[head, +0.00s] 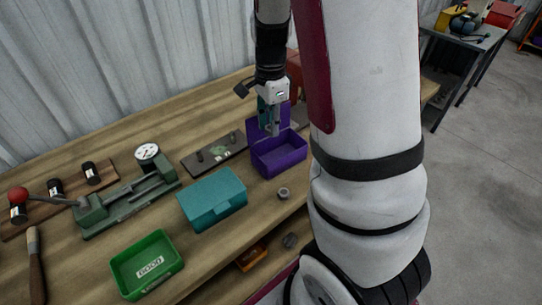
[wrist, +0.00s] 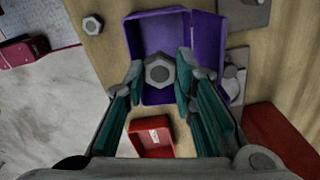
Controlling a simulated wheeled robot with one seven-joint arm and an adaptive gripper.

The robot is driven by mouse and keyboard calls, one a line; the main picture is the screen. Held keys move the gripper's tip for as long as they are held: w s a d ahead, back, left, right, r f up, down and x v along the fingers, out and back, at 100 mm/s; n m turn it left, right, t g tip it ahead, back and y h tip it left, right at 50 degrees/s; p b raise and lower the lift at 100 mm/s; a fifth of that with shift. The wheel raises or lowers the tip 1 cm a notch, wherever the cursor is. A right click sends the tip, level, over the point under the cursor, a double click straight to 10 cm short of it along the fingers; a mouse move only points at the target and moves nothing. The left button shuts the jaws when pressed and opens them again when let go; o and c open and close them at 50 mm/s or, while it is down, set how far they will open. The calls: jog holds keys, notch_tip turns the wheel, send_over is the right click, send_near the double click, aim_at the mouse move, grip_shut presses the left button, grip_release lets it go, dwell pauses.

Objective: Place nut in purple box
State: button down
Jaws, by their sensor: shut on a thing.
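The purple box (head: 285,163) stands open on the wooden bench, its lid raised at the back. My gripper (head: 272,130) is over it, pointing down. In the wrist view the purple box (wrist: 133,55) lies beyond my gripper (wrist: 158,78). The fingers are shut on a grey hex nut (wrist: 159,73), which appears in front of the box's inside. How high the nut is above the box floor I cannot tell. A second nut (head: 283,194) lies on the bench in front of the box, and it also shows in the wrist view (wrist: 92,24).
A closed teal box (head: 212,199) stands left of the purple box, with a green bin (head: 147,266) nearer the front. A dark plate with pegs (head: 215,153) lies behind. An orange bin (head: 251,257) and another grey piece (head: 290,240) sit below the front edge.

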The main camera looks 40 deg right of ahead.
notch_tip(320, 180, down, 12)
jog(key=shift+f, duration=0.15)
dwell(0.3)
jog(key=shift+f+b, duration=0.1)
jog(key=shift+b, duration=0.2)
jog(key=c, duration=1.7)
grip_release()
jog(key=shift+o, duration=0.5)
notch_tip(320, 180, up, 12)
jog(key=shift+p, duration=0.3)
jog(key=s+a+r+n+t, duration=0.5)
jog(key=s+a+r+n, duration=1.1)
jog(key=n, duration=0.4)
jog(key=shift+v, duration=0.9)
